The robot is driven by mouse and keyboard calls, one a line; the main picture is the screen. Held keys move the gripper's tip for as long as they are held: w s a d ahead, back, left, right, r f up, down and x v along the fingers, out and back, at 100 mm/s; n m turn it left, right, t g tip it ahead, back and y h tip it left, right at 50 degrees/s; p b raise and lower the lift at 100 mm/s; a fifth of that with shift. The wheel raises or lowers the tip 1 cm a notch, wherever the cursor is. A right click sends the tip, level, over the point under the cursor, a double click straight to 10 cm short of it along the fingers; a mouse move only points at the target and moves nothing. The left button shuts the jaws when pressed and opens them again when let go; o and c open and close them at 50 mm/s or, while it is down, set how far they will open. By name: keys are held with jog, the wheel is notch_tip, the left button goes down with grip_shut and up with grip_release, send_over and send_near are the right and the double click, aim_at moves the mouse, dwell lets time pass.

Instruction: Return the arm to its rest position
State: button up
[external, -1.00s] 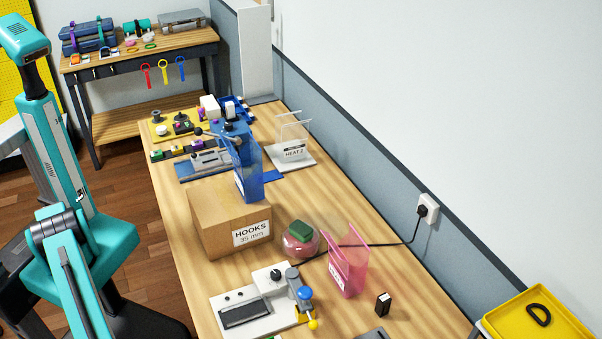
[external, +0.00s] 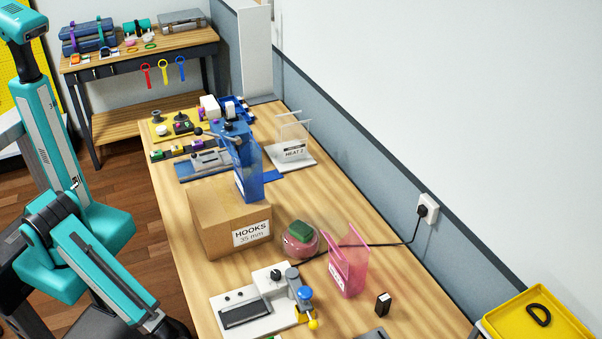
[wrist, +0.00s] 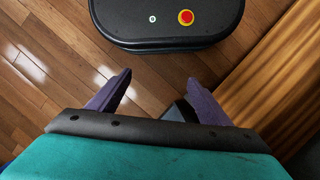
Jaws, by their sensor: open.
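My gripper (wrist: 158,100) shows in the wrist view with its two purple fingers spread apart and nothing between them. It points down over the wooden floor (wrist: 60,75). In the external view my teal arm is at the left, beside the long workbench (external: 190,285); the gripper itself is outside that picture.
My black base with a red button (wrist: 186,17) lies ahead of the fingers in the wrist view. A wooden edge (wrist: 270,75) runs close at the right. On the bench stand a HOOKS carton (external: 215,225), a pink holder (external: 348,272) and a white device (external: 245,312).

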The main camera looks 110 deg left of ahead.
jog(key=s+a+r+n+g, duration=0.1)
jog(key=s+a, duration=0.3)
jog(key=s, duration=0.4)
jog(key=shift+n+g+p, duration=0.4)
jog(key=shift+n+g, duration=0.2)
jog(key=shift+n, duration=0.1)
